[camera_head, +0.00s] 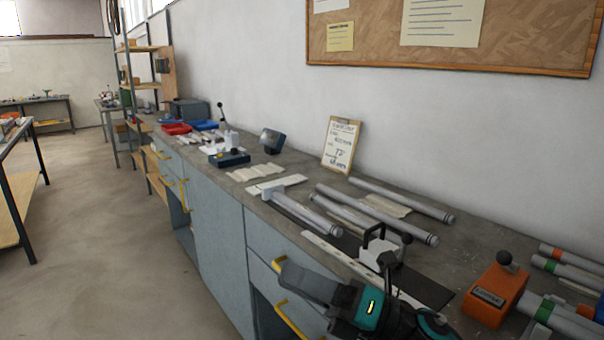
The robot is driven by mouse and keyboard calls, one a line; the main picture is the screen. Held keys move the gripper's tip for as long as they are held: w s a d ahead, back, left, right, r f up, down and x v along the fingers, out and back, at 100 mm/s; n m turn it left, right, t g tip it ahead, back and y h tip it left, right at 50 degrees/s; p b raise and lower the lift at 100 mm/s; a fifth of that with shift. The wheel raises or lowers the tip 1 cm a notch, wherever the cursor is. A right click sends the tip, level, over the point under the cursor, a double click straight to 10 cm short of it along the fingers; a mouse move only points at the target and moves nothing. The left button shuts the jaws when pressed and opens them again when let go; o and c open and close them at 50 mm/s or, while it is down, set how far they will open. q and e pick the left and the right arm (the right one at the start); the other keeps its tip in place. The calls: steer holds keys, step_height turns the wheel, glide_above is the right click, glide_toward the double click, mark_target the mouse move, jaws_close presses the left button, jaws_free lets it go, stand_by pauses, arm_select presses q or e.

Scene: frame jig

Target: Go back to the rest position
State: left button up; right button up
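My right gripper (305,283) is at the bottom middle of the head view, in front of the workbench's drawer fronts and near its front edge. I see no object at the fingertips. My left gripper is not in view.
The grey workbench (325,160) runs along the wall. A jig with a black-handled clamp (378,250) stands just behind my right gripper. Several metal tubes (385,215) lie on the bench. An orange block with a black knob (494,300) stands at right. The floor (100,250) at left is clear.

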steer(key=s+d+f+m+t+h, duration=0.1)
steer(key=d+f+m+t+h, duration=0.7)
steer(key=m, duration=0.6)
steer(key=d+f+m+t+h, duration=0.4)
steer(key=f+m+h, duration=0.45)
steer(key=m, duration=0.65)
steer(key=s+d+f+m+g+h, duration=0.1)
steer(key=s+d+f+m+g, duration=0.2)
steer(key=s+f, duration=0.3)
steer(key=s+d+f+m+g+h, duration=0.2)
steer(key=s+f+m, duration=0.4)
steer(key=f, duration=0.4)
steer(key=shift+s+d+g, duration=0.5)
steer(key=shift+s+g, duration=0.1)
steer(key=shift+s, duration=0.15)
